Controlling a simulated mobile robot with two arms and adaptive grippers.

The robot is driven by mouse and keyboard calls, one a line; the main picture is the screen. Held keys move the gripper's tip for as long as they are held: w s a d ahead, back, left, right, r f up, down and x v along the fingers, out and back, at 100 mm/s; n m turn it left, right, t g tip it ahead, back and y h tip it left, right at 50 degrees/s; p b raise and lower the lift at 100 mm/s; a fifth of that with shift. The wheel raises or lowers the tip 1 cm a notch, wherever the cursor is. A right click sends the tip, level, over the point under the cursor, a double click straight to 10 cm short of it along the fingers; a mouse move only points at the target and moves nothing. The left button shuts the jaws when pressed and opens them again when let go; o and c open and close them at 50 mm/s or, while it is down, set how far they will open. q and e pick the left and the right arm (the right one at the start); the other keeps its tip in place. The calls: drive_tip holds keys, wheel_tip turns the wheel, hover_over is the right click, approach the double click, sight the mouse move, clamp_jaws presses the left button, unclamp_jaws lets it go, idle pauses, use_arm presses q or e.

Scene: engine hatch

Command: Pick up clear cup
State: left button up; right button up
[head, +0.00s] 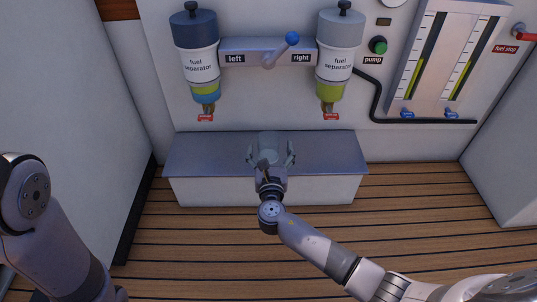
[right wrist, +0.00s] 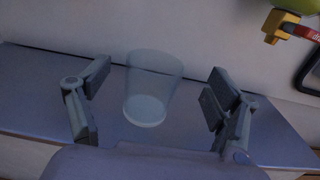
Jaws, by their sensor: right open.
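The clear cup (head: 268,142) stands upright on the grey bench top (head: 215,152), below and between the two fuel separators. In the right wrist view the cup (right wrist: 152,88) is see-through, with a pale round bottom. My right gripper (head: 271,156) is open at the near side of the cup. Its fingers (right wrist: 155,105) are spread wide, one to each side of the cup, with gaps left and right. The cup is not gripped. My left arm shows at the left edge of the head view, but its gripper is out of view.
The left fuel separator (head: 198,60) and right fuel separator (head: 339,55) hang on the wall above the bench, with red-tagged drains (head: 331,117) at their lower ends. A black hose (head: 376,98) runs along the wall at right. The bench top beside the cup is clear.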

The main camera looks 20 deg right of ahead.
sight(268, 138)
drive_tip(key=shift+w+d+f+b, duration=0.1)
drive_tip(key=shift+w+f+b, duration=0.15)
drive_tip(key=shift+w+b, duration=0.35)
drive_tip(key=b+x, duration=0.3)
drive_tip(key=shift+w+f, duration=0.15)
drive_tip(key=shift+f, duration=0.05)
drive_tip(key=shift+w+r, duration=0.2)
drive_tip(key=shift+w, duration=0.2)
drive_tip(key=shift+c, duration=0.5)
drive_tip(key=c, duration=1.2)
drive_tip(key=shift+r, duration=0.15)
